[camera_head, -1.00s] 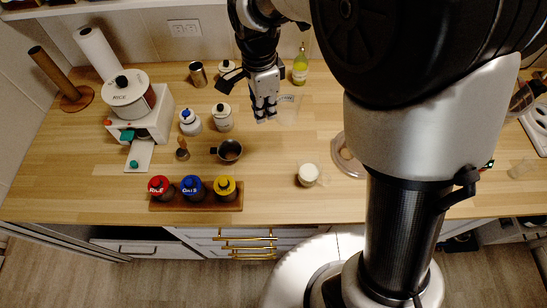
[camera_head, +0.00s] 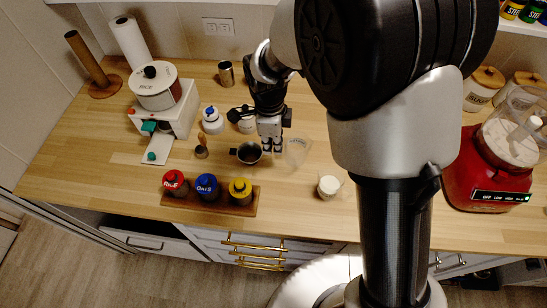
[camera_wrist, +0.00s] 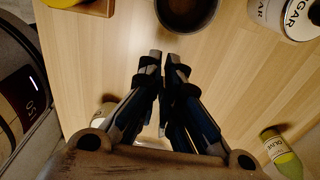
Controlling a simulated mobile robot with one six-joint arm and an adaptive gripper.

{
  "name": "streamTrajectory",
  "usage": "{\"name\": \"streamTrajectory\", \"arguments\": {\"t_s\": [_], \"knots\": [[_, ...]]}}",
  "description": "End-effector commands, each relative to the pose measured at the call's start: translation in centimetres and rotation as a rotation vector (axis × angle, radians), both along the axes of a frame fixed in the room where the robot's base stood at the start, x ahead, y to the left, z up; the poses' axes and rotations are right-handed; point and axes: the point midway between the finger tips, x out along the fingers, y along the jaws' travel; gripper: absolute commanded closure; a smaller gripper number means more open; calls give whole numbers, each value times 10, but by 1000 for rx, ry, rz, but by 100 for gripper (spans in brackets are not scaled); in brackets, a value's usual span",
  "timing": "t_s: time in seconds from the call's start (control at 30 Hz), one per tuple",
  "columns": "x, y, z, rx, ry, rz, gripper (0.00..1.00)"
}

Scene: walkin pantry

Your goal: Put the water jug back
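My gripper (camera_head: 271,147) points down over the middle of the counter, just right of a dark handled cup (camera_head: 248,153). A clear jug (camera_head: 295,151) with faint print, apparently the water jug, shows at the right side of my fingers. The fingers are close together and seem shut on it, though the contact is hard to see. In the wrist view my fingers (camera_wrist: 160,58) nearly meet, and the clear jug cannot be made out. Whether the jug touches the counter is unclear.
A rack of lidded jars (camera_head: 210,197) sits near the front edge. A white-topped jar (camera_head: 329,186) stands right of the jug. A rice dispenser (camera_head: 160,92) stands left. My arm hides part of the counter.

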Motion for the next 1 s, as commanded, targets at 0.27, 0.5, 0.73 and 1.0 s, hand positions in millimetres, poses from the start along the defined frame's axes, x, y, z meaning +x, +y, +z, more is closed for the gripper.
{"name": "streamTrajectory", "arguments": {"t_s": [0.27, 0.5, 0.73, 1.0], "knots": [[0, 0, -24, 0, 1, 0, 100], [0, 0, -54, 0, 0, 0, 100], [0, 0, -53, 1, -2, 0, 100], [0, 0, -56, 0, -1, 1, 85]]}}
